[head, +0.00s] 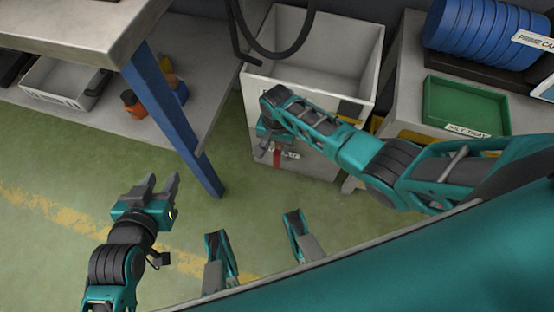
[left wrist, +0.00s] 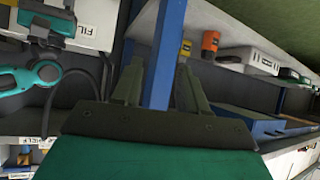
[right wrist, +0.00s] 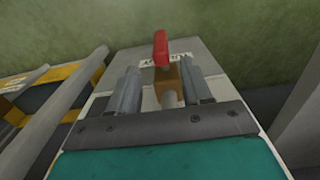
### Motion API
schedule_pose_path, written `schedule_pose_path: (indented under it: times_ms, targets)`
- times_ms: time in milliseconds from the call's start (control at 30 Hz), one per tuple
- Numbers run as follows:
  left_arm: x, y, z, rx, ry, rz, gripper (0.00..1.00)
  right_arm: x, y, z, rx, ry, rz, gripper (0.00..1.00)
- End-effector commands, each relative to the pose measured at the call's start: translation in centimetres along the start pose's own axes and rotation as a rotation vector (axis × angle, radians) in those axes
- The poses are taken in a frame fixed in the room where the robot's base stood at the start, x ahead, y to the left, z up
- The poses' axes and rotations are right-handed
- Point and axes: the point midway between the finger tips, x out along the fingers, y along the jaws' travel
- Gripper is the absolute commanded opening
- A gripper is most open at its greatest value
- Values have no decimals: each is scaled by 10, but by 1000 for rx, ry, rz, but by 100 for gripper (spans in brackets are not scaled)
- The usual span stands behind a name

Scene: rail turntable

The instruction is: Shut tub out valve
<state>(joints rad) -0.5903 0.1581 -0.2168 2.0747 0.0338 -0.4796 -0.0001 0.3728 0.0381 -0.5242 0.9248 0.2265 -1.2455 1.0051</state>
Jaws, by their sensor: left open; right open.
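The tub out valve has a red handle (right wrist: 161,48) and a brass-coloured body (right wrist: 168,84). In the right wrist view the handle points up the picture, in front of a partly hidden white label. My right gripper (right wrist: 159,68) is open, with its fingers on either side of the valve; I cannot tell whether they touch it. In the head view the red handle (head: 277,157) shows low on the front of the grey tub (head: 318,78), beside my right gripper (head: 268,136), which hides part of it. My left gripper (head: 160,188) is open and empty above the green floor.
Right of the tub, a bench carries a green tray (head: 466,105) and blue discs (head: 486,35). The floor at the left is clear.

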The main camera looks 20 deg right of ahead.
Motion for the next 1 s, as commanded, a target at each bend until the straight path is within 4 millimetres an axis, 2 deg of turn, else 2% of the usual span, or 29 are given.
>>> schedule_pose_path:
  times_ms: [33,200,400,600,933,1000]
  targets:
    - [8,0,14,-2,-6,1,43,18,0,0,-1,-1,1,49]
    - [19,4,33,-14,-27,10,43,52,0,0,-2,1,0,49]
    - [25,12,29,-23,-10,29,43,81,-1,0,-2,0,-2,49]
    - [29,16,25,-19,-3,40,43,93,-1,0,-3,1,-2,49]
    - [28,15,22,-18,0,41,43,94,-1,0,-2,2,-4,49]
    - [28,15,22,-18,0,41,43,94,-1,0,-2,1,-3,44]
